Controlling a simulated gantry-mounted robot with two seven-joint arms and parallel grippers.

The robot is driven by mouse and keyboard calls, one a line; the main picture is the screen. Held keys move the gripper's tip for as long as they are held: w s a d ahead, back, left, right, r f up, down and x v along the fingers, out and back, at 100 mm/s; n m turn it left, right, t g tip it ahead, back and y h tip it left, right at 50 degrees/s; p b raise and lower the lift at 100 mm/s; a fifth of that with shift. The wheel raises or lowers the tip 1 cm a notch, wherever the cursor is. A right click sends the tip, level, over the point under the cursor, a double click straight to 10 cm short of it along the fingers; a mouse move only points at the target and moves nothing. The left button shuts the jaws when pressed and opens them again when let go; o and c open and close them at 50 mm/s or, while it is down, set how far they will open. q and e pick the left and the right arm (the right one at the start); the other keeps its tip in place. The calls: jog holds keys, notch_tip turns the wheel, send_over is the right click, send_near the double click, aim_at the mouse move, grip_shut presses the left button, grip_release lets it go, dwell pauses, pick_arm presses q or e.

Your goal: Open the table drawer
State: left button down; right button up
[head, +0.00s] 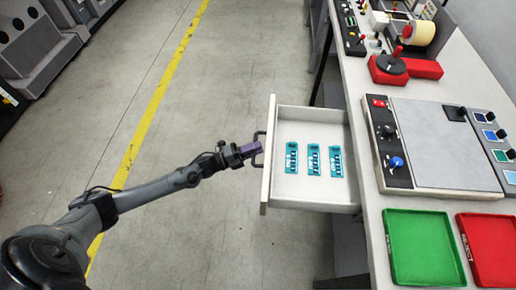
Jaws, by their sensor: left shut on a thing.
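The table drawer (318,197) is white and stands pulled out from the left side of the table (372,240). Several teal items with white markings (312,160) lie in a row inside it. A dark handle (258,158) sits on the drawer's left front face. My left gripper (254,149) comes in from the left and is shut on the handle. Its fingers partly hide the handle. My right gripper is not in view.
The table top holds a panel with knobs (440,140), a green tray (422,248), a red tray (490,248) and a red device (405,68). Grey floor with a yellow line (150,112) lies open left of the drawer. Machinery (38,50) stands at the upper left.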

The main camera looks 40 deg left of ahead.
pick_arm(q)
jog(key=c, duration=1.1)
grip_release()
jog(key=p+v, duration=0.1)
jog(key=v, duration=0.9)
jog(key=shift+s+a, duration=0.25)
jog(key=shift+s, duration=0.05)
